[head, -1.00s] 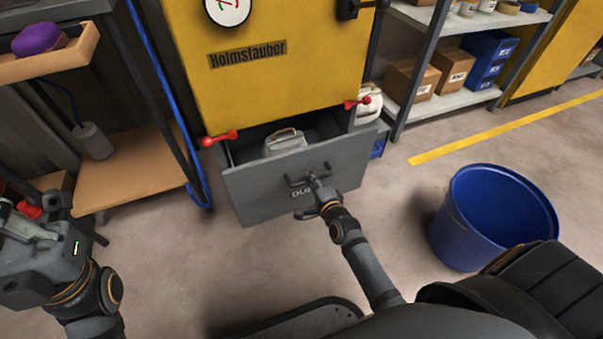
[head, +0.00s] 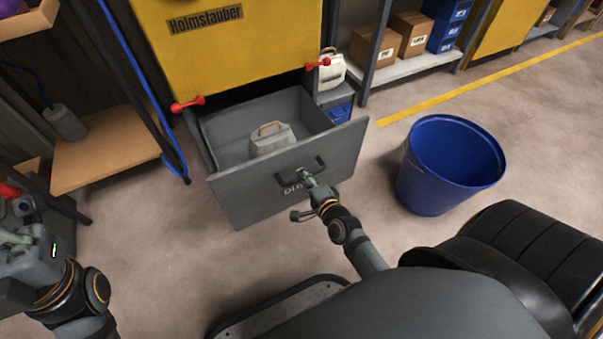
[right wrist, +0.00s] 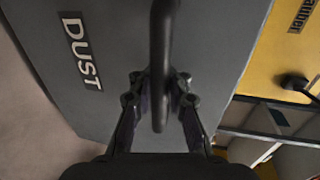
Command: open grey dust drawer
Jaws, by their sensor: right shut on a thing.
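The grey dust drawer (head: 240,200) stands well out from under the yellow cabinet (head: 230,50), and its inside shows from above. A pale block-like item with a tan handle (head: 268,142) sits in it. My right gripper (head: 308,180) is shut on the dark bar handle (head: 283,180) on the drawer front. In the right wrist view its fingers (right wrist: 160,95) lie on both sides of the handle (right wrist: 163,40), beside the DUST label (right wrist: 80,45). My left gripper (head: 18,235) is at the left edge, away from the drawer; its fingers are unclear.
A blue bin (head: 440,170) stands on the floor right of the drawer. Two red-knobbed latches (head: 187,104) (head: 318,64) are at the cabinet's lower edge. A wooden shelf (head: 110,150) and blue hose are at left. Floor in front of the drawer is mostly clear.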

